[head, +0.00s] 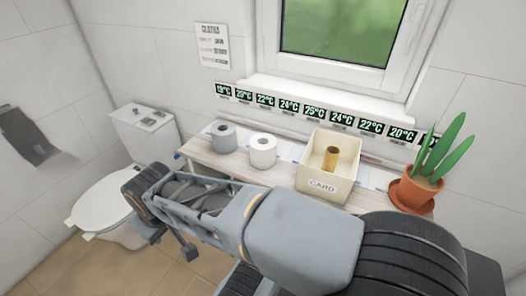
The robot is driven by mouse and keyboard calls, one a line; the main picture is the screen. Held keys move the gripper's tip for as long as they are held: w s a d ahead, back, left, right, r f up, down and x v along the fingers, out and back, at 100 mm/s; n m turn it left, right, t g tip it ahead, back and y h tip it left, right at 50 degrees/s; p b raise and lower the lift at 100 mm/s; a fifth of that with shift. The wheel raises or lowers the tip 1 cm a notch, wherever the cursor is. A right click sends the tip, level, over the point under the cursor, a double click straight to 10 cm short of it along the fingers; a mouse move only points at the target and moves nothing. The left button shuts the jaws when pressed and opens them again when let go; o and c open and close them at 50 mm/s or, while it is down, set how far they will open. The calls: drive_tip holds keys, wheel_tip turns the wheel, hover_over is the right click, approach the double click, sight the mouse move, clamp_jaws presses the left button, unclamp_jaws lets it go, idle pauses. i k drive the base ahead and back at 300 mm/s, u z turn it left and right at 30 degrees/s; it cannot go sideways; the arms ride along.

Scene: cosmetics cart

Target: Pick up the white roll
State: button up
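The white roll (263,150) stands upright on a narrow pale shelf (233,168) below the window. A grey roll (224,137) stands just left of it, with a small gap between them. My arm crosses the foreground, in front of and below the shelf, and does not cover the white roll. I cannot make out my gripper's fingers in this view.
A cream box (324,187) labelled "CARD" holds a brown cardboard tube (330,159), right of the white roll. A potted plant (412,193) stands at the shelf's right end. A toilet (107,199) is at left. Temperature labels (289,105) line the wall behind.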

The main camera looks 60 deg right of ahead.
sight(262, 146)
drive_tip(key=u, duration=0.15)
drive_tip(key=k, duration=0.25)
drive_tip(key=u, duration=0.05)
drive_tip(key=i, duration=1.6)
drive_tip(key=z, duration=2.8)
